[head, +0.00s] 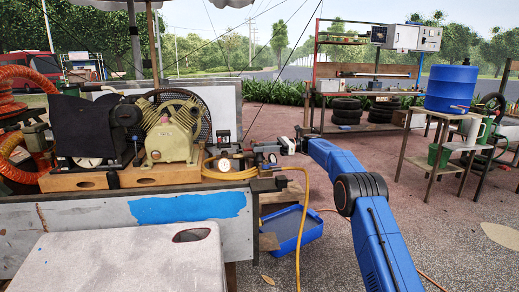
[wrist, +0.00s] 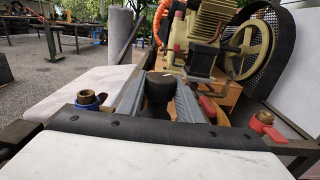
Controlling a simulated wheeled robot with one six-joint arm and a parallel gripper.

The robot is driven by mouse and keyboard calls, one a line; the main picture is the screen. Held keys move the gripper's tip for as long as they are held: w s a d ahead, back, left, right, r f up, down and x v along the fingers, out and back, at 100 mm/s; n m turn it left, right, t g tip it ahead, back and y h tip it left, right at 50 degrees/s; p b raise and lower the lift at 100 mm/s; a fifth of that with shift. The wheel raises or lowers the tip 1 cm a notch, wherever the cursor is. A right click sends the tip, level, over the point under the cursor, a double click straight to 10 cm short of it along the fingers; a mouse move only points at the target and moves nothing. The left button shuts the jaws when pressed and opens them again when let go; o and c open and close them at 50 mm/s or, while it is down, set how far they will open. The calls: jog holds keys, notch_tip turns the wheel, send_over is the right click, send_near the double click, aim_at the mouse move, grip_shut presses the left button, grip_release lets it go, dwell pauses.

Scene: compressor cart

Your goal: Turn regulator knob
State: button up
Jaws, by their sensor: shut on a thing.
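The regulator knob (wrist: 160,88) is a dark round knob with a pale mark on its top, seen in the wrist view between my two grey fingers. My gripper (wrist: 160,100) is shut on it, one finger against each side. In the head view my gripper (head: 268,148) reaches in from the right to the fittings at the cart's right end, where the knob is too small to make out clearly. A round gauge (head: 224,165) with a pale face sits left of my gripper.
A tan compressor pump (head: 172,130) and black motor (head: 92,130) stand on the cart. A brass fitting with a blue collar (wrist: 87,98) and one with a red collar (wrist: 262,120) flank my fingers. A yellow hose (head: 303,215) hangs beside a blue tray (head: 292,228).

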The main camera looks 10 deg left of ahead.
jog(key=shift+n+g+h, duration=0.4)
jog(key=shift+n+g, duration=0.3)
jog(key=shift+g, duration=0.4)
jog(key=o, duration=1)
jog(key=shift+o, duration=0.2)
